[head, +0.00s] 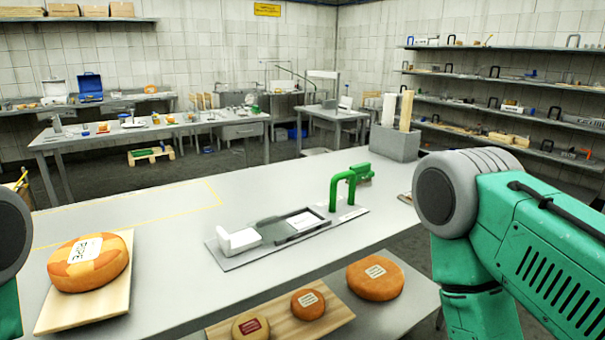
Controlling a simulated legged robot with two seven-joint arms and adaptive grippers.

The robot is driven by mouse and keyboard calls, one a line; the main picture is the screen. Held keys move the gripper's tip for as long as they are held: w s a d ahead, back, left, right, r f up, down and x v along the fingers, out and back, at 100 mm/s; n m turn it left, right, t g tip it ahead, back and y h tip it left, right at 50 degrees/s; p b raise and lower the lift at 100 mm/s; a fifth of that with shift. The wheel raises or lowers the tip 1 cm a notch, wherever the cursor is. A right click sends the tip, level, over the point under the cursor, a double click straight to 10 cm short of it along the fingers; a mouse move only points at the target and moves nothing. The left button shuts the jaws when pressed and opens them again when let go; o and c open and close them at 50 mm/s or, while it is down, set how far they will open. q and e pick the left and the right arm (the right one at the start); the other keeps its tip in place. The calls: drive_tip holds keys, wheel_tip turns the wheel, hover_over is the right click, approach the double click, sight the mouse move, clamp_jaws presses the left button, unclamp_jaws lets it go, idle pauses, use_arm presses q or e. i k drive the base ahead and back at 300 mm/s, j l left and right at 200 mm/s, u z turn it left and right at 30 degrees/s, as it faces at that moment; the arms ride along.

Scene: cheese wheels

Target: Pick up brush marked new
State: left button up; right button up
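I cannot make out a brush marked new, and no lettering is readable at this size. On the near table (150,215), a grey base plate (228,262) holds a white block (238,240), a shallow grey tray (292,226) and a green curved handle-like part (340,188). A grey bin (394,144) at the table's far right end holds two upright pieces, one white (389,109) and one tan (406,110). Parts of my arms show at the left and right edges. Both grippers are out of view.
A large orange cheese wheel (88,268) sits on a board (75,312) at left. Smaller wheels (308,304) sit on a wooden board (334,317) at front; another wheel (375,279) is beside it. Back tables (150,133) and right shelves (500,78) hold small items.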

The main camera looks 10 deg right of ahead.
sight(364, 173)
drive_tip(key=i+l+u, duration=0.1)
drive_tip(key=l+u, duration=0.3)
drive_tip(key=l, duration=0.3)
drive_tip(key=l+u, duration=0.35)
drive_tip(key=l, duration=0.3)
drive_tip(key=l+u, duration=0.4)
drive_tip(key=l, duration=0.3)
drive_tip(key=k, duration=0.05)
